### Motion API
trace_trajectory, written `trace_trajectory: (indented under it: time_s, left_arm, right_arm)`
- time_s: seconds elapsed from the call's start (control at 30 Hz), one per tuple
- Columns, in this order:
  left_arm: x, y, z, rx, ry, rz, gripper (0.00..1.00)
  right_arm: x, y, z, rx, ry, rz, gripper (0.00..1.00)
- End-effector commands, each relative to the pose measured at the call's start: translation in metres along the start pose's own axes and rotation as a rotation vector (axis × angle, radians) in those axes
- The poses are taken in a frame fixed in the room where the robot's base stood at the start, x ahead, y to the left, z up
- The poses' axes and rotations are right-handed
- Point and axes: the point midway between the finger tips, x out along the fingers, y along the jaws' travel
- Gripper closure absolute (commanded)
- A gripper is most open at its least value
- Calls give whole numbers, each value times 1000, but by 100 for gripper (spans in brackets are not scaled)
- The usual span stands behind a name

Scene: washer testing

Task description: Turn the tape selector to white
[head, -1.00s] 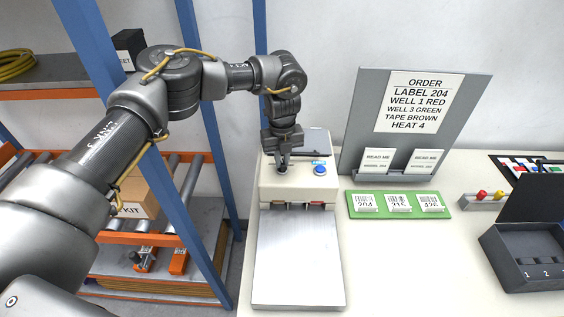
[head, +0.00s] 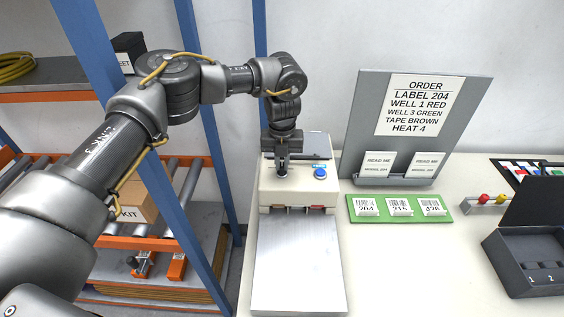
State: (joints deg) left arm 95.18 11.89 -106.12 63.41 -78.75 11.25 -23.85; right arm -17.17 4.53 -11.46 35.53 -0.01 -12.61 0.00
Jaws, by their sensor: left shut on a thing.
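The tape machine (head: 295,192) is a cream box with a blue button (head: 320,173) on top and a metal plate (head: 297,260) in front. My left gripper (head: 282,172) points down at the machine's top, left of the blue button. It is shut on the tape selector, which the fingers mostly hide, so its setting cannot be read. Small brown and red parts show in the slots at the machine's front. The order board (head: 419,104) reads tape brown. My right gripper is not in view.
A green tray (head: 400,216) with label cards lies right of the machine. Blue rack posts (head: 222,158) stand at the left. The table's front middle is clear.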

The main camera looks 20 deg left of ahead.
Motion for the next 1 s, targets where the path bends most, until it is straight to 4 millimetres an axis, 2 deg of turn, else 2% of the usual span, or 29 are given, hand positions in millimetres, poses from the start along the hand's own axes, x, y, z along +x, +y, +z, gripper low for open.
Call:
trace_trajectory:
  time_s: [0.03, 0.07, 0.2, 0.57, 0.67, 1.0]
  left_arm:
    - [-1, 0, 0, -1, -1, 0, 100]
    - [-1, 0, 0, -2, -1, 0, 84]
    - [-1, 0, 0, -2, -1, 0, 66]
    - [-5, 0, 1, -1, -2, -1, 66]
    - [-17, 0, 1, -1, -4, -2, 66]
    - [-84, 0, 1, -1, -5, 0, 66]
  right_arm:
    - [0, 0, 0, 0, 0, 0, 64]
    - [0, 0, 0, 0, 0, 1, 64]
    - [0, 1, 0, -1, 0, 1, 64]
    - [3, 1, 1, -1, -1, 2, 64]
    - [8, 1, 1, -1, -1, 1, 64]
    - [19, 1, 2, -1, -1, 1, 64]
